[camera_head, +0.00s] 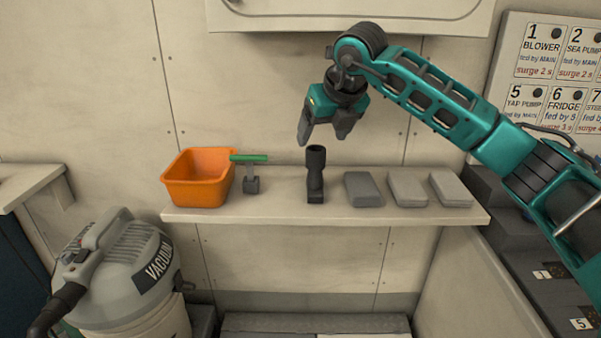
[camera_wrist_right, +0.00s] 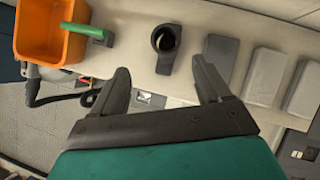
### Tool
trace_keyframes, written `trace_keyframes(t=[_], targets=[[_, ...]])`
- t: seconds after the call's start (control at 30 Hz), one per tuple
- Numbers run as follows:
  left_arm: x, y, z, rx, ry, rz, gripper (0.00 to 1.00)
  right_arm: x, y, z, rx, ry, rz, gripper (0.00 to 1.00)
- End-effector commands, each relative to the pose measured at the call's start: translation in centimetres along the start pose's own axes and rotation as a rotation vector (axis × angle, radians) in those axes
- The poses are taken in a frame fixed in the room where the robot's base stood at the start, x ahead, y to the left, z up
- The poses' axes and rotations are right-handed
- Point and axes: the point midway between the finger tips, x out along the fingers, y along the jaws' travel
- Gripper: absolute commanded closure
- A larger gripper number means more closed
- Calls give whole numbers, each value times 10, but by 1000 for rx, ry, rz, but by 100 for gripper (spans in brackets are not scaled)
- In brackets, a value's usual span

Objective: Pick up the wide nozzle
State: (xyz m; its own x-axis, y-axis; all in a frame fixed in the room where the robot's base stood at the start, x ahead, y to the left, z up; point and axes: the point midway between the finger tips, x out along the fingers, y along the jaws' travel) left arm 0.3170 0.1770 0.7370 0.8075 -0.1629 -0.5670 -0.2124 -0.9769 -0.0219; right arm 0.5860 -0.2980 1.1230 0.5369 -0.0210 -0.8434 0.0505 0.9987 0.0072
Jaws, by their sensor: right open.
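The wide nozzle is most likely the black piece (camera_head: 315,175) with a round open tube on top, standing upright on the shelf (camera_head: 270,215); in the right wrist view (camera_wrist_right: 165,40) I look at its round mouth. A small tool with a green bar on top (camera_head: 250,172) stands to its left; its green part also shows in the right wrist view (camera_wrist_right: 88,31). My right gripper (camera_head: 322,138) is open and empty, above the black piece and apart from it. In the right wrist view its fingers (camera_wrist_right: 163,85) are spread, with the black piece beyond them. My left gripper is out of view.
An orange bin (camera_head: 198,190) sits at the shelf's left end. Several grey blocks (camera_head: 407,189) lie right of the black piece. A vacuum (camera_head: 125,270) stands below left. A labelled switch panel (camera_head: 555,75) is at the right. A cabinet (camera_head: 350,15) hangs above.

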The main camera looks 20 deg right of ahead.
Motion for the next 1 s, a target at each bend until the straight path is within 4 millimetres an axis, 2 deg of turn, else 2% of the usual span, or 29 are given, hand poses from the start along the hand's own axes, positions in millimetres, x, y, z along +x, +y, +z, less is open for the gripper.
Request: trace_keyframes(t=[0.07,0.4,0.63,0.9,1.0], targets=[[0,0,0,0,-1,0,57,5,-4,1,5,0,-15,23],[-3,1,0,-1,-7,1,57,64,-4,1,4,0,-11,23],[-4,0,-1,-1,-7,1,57,81,-6,1,3,0,-11,23],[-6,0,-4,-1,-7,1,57,119,-12,0,4,0,-9,23],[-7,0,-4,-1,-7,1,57,126,-12,0,3,0,-9,23]])
